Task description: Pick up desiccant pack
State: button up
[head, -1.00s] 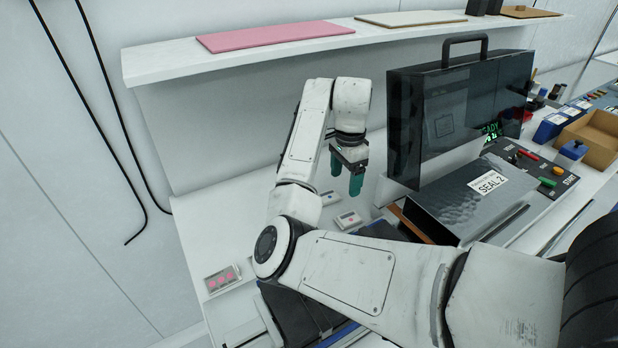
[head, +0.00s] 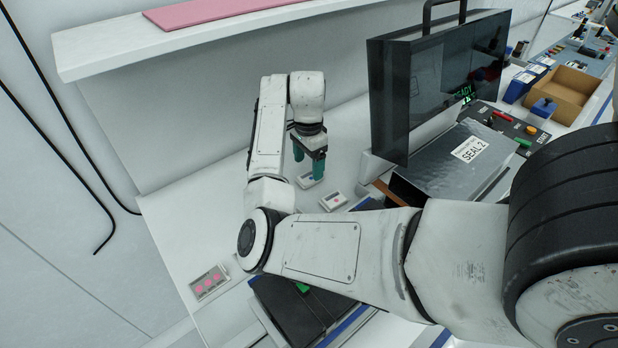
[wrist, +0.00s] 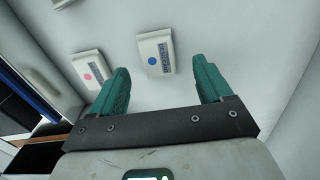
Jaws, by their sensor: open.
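A small white pack with a blue dot and a dark printed strip (wrist: 155,53) lies flat on the white surface. In the wrist view it sits between and just beyond my fingertips. In the head view this pack (head: 311,181) is partly hidden by my fingers. A similar white pack with a pink dot (wrist: 90,68) lies to its left in the wrist view; it also shows in the head view (head: 333,201). My gripper (head: 308,168) has green fingers, open and empty, pointing down above the blue-dot pack.
A card with several pink dots (head: 208,282) lies at the front left. A dark-panelled sealing machine (head: 440,85) stands right of my gripper. A white shelf (head: 105,47) runs behind it. A cardboard box (head: 563,90) is far right. The surface left of the packs is clear.

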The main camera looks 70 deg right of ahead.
aim_at(309, 176)
notch_tip(309, 176, down, 4)
jog(key=shift+s, duration=0.15)
jog(key=shift+c, duration=0.3)
jog(key=c, duration=1.1)
